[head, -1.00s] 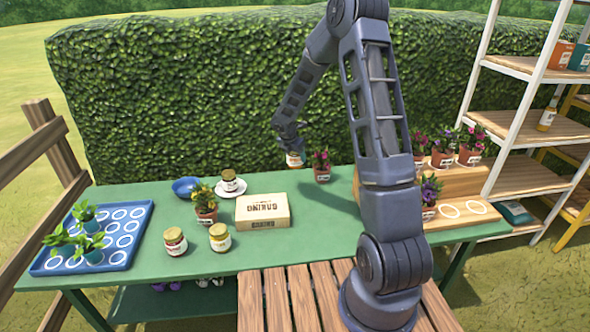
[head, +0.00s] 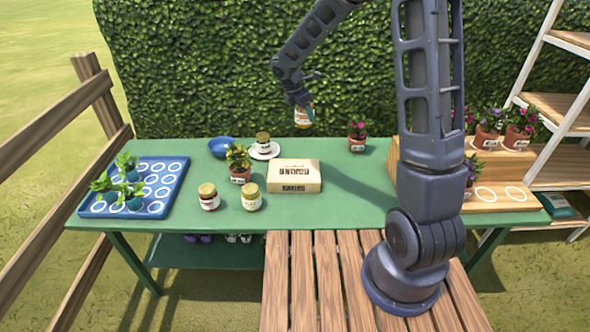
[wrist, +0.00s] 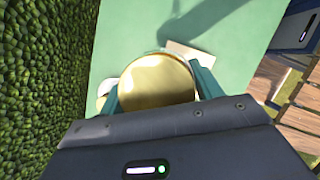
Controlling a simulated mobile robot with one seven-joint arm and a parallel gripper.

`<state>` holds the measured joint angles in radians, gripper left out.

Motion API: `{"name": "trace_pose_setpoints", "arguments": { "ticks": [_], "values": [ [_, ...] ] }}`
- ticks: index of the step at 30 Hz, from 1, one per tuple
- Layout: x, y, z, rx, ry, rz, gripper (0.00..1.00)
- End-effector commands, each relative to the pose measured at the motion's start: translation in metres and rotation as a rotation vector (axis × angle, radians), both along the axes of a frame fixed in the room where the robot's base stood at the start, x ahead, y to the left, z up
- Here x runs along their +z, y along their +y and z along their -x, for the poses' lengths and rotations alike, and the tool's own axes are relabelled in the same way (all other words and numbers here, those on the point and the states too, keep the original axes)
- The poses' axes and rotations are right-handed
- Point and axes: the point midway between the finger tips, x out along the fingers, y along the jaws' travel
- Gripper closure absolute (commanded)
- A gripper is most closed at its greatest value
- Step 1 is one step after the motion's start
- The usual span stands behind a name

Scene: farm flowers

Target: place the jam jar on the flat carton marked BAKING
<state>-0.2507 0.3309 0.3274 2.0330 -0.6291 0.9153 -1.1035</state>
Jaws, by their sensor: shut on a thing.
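The flat carton marked BAKING (head: 295,177) lies on the green table, lettered top up, with nothing on it. My gripper (head: 301,103) is shut on a jar (head: 304,118) with an orange and white label. In the head view it holds the jar in the air, above and behind the carton. In the wrist view the jar's gold lid (wrist: 157,80) sits between the two teal fingers and hides most of the jar. A pale corner, likely the carton (wrist: 190,50), shows beyond the lid.
Two gold-lidded jars (head: 208,196) (head: 251,198) stand left of the carton. A potted yellow flower (head: 238,162), a jar on a saucer (head: 274,153) and a blue bowl (head: 222,146) are close by. A potted flower (head: 357,135) stands behind right. A blue tray (head: 173,198) is far left.

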Motion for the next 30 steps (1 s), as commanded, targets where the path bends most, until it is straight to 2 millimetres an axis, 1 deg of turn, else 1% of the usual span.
{"name": "trace_pose_setpoints", "arguments": {
  "ticks": [1,3,6,10,13,17,30],
  "values": [
    [0.005,0.011,0.012,-0.02,-0.001,0.001,0.74],
    [0.01,0.022,0.026,-0.054,-0.002,0.004,0.74],
    [0.015,0.032,0.041,-0.091,-0.003,0.007,0.74],
    [0.017,0.038,0.051,-0.117,-0.004,0.01,0.74],
    [0.01,0.04,0.054,-0.124,-0.002,0.012,0.74],
    [-0.014,0.04,0.055,-0.125,0.0,0.014,0.74],
    [-0.105,0.04,0.054,-0.123,0.0,0.012,0.74]
  ]
}}
